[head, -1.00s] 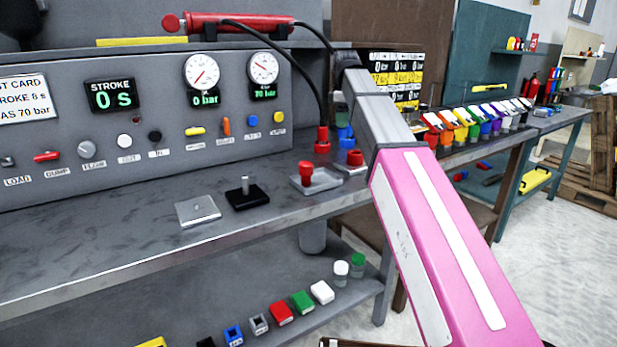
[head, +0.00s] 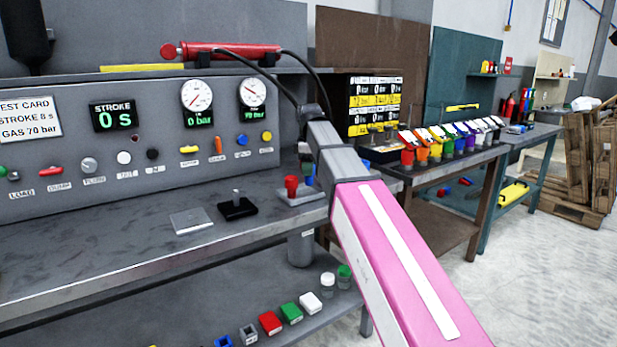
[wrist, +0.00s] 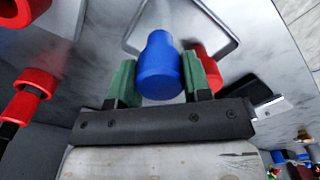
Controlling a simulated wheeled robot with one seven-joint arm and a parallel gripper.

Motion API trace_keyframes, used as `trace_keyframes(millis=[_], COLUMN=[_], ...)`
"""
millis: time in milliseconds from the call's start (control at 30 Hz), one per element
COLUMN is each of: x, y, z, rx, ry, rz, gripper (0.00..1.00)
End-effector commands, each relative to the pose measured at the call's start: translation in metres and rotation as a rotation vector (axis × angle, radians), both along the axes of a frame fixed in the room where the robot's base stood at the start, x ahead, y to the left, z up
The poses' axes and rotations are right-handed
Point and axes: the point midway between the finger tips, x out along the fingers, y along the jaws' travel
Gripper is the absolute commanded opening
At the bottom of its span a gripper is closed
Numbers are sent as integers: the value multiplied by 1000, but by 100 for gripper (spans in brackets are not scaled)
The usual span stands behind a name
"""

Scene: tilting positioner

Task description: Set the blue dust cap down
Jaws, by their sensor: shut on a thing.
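In the wrist view the blue dust cap (wrist: 160,68) sits between the two green fingers of my gripper (wrist: 160,80), which is shut on it. Below it lies a grey tray with a raised rim (wrist: 133,20); I cannot tell whether the cap touches anything under it. My arm hides most of the gripper there.
A red part (wrist: 207,66) stands just behind the right finger. Red hose fittings (wrist: 34,90) are at the wrist view's left. A flat grey plate (head: 195,221) and a black block with a pin (head: 237,208) lie on the bench; its left front is clear.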

Motion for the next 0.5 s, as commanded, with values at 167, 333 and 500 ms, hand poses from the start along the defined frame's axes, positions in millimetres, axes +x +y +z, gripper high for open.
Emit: trace_keyframes(millis=[167, 333, 500], x=[-1, 0, 0], y=[0, 0, 0], z=[-24, -29, -29], rx=[-1, 0, 0], ry=[1, 0, 1], rz=[0, 0, 0], gripper=[21, 21, 21])
